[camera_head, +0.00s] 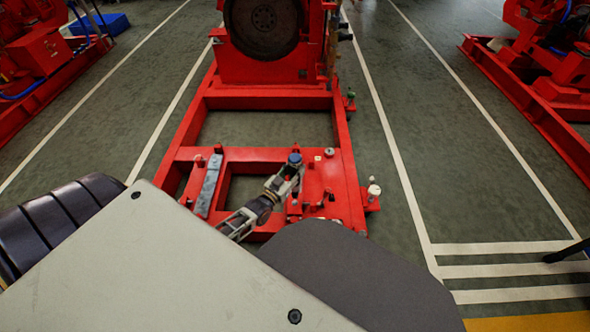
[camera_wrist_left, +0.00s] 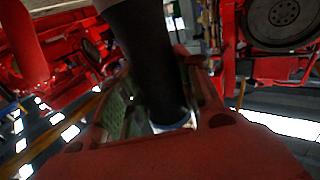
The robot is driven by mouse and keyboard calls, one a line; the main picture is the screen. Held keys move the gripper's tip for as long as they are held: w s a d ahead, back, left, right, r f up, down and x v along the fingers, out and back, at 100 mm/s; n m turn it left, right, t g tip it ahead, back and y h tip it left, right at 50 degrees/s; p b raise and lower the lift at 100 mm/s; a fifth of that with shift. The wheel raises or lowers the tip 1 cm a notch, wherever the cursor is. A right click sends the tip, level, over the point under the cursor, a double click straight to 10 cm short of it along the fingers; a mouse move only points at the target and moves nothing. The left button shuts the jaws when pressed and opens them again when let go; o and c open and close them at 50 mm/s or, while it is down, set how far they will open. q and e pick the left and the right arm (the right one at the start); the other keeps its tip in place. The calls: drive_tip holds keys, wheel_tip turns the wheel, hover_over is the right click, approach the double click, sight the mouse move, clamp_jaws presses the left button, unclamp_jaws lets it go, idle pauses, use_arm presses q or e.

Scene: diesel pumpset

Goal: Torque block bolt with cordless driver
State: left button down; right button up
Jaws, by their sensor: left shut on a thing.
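My left gripper (camera_head: 290,176) shows in the head view over the near end of the red skid frame (camera_head: 345,170). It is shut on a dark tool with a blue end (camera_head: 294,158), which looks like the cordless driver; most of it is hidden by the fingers. In the left wrist view a dark cylinder (camera_wrist_left: 145,60) with a blue rim at its end runs down the middle in front of red metal. Several small bolt-like parts stand on the frame, one with a white top (camera_head: 374,190). I cannot tell which is the block bolt, or whether the tool touches one.
The engine's dark flywheel (camera_head: 262,22) stands at the far end of the frame. A grey metal bar (camera_head: 209,185) lies across the frame's left side. Other red machines stand at the left (camera_head: 40,60) and right (camera_head: 545,75). Green floor with white lines is clear between them.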

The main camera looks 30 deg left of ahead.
use_arm(q)
drive_tip(key=shift+f+b, duration=1.15)
drive_tip(key=shift+f, duration=1)
drive_tip(key=shift+p, duration=0.55)
drive_tip(key=shift+f, duration=0.45)
idle(0.7)
drive_tip(key=shift+r, duration=0.15)
idle(0.7)
drive_tip(key=shift+f, duration=0.35)
idle(1.0)
drive_tip(key=shift+f, duration=0.2)
idle(0.8)
